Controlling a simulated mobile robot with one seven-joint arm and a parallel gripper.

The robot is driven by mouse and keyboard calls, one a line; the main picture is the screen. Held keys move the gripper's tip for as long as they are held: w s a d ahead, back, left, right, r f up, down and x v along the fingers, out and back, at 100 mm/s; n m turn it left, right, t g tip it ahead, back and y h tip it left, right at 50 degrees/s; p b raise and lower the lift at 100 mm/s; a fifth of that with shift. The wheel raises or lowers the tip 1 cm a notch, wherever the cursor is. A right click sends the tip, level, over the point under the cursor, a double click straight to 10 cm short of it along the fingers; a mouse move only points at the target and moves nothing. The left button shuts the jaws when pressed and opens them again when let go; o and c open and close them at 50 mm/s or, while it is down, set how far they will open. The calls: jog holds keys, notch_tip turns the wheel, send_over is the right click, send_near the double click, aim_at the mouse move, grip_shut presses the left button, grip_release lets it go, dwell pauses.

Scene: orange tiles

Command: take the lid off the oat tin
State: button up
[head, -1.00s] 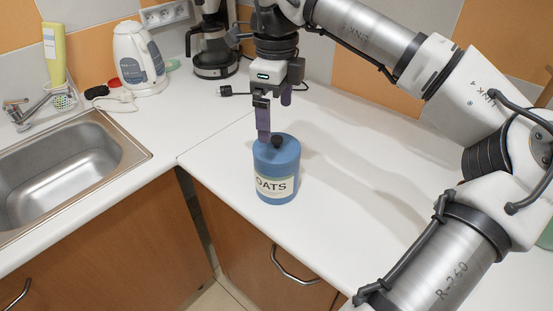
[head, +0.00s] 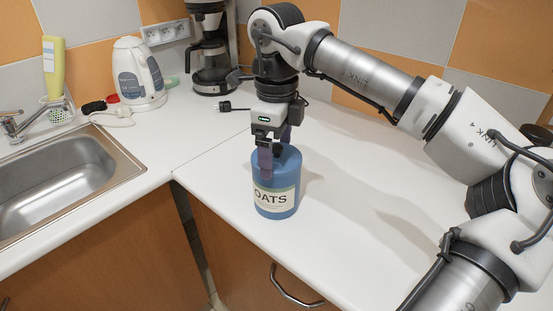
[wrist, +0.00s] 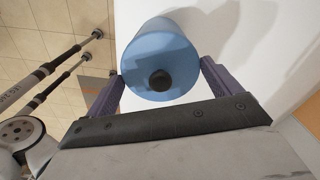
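The oat tin (head: 274,199) is a blue cylinder with a cream label reading OATS, upright on the white counter. Its blue lid (wrist: 158,58) with a round black knob (wrist: 160,80) is on top. In the head view the knob is partly hidden by my gripper (head: 273,150). My gripper is directly above the tin, pointing down. In the wrist view its two purple fingers (wrist: 162,88) are wide apart, one on each side of the lid and knob, with a gap to the knob. Nothing is held.
A steel sink (head: 65,180) is at the left. A white kettle (head: 138,75), a coffee maker (head: 212,55) and a black plug (head: 232,106) stand or lie at the back. The counter (head: 350,235) right of the tin is clear.

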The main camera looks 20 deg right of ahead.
jog(key=c, duration=0.5)
jog(key=shift+r, duration=0.1)
